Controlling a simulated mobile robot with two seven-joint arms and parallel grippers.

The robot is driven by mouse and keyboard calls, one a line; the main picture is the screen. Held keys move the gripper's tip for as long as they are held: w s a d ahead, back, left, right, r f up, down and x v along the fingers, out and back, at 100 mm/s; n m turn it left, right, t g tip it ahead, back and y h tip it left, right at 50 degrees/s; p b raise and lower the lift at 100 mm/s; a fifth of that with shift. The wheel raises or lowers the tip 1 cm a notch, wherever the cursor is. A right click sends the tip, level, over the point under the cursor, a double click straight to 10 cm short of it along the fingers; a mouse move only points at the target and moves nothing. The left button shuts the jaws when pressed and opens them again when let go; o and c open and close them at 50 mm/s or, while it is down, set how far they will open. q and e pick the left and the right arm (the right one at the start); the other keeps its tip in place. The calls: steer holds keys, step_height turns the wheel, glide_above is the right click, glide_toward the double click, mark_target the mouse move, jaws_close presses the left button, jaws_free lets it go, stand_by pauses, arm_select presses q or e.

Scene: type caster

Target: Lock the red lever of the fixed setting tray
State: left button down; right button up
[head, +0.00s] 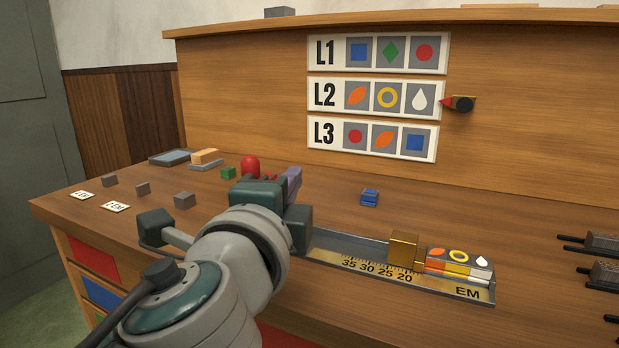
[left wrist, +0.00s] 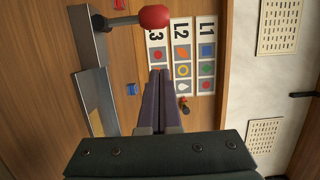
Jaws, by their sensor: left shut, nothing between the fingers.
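The setting tray (head: 330,243) lies on the bench, with a printed scale, a brass block (head: 405,249) and several type pieces (head: 458,264) at its EM end. In the left wrist view the tray (left wrist: 88,50) runs along the left. The lever's red knob (head: 250,166) shows behind my left gripper (head: 293,178); its rod is hidden there. In the left wrist view the red knob (left wrist: 154,18) and its metal rod stand out at the tray's end. My left gripper (left wrist: 158,78) is shut and empty, apart from the knob. My right gripper is not in view.
A blue block (head: 370,197) stands behind the tray. A green block (head: 228,173), small grey blocks and label cards lie at the left. A sign board with L1, L2 and L3 rows (head: 372,96) and a red pointer (head: 447,102) is on the back panel. Dark racks (head: 604,242) are at right.

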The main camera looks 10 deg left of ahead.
mark_target(242, 163)
arm_select(q)
steer(key=shift+w+a+p, duration=0.25)
steer(key=shift+w+a, duration=0.05)
steer(key=shift+a, duration=0.7)
steer(key=shift+w+a+p, duration=0.2)
steer(key=shift+w+a, duration=0.05)
steer(key=shift+a, duration=0.7)
steer(key=shift+a+r+n+p, duration=0.2)
steer(key=shift+a+n+p, duration=0.2)
steer(key=shift+n+p, duration=0.25)
steer(key=shift+w+a+r+n+g+p, duration=0.1)
steer(key=shift+a+r+n+g+p, duration=0.15)
steer(key=shift+n+p, duration=0.25)
steer(key=shift+w+a+r+n+g+p, duration=0.1)
steer(key=shift+a+n+g+p, duration=0.05)
steer(key=shift+a+n+p, duration=0.25)
steer(key=shift+w+a+n+g+p, duration=0.25)
steer(key=shift+a+n+p, duration=0.4)
steer(key=shift+n+p, duration=0.45)
steer(key=n, duration=0.1)
steer(key=a+n+p, duration=0.1)
steer(key=a+n+h, duration=0.1)
steer(key=shift+w+f+g, duration=0.25)
steer(key=shift+f+g, duration=0.05)
steer(key=shift+g, duration=0.05)
steer(key=shift+a+f+p, duration=0.15)
steer(key=shift+a+p, duration=0.15)
steer(key=shift+p, duration=0.05)
steer(key=shift+w, duration=0.1)
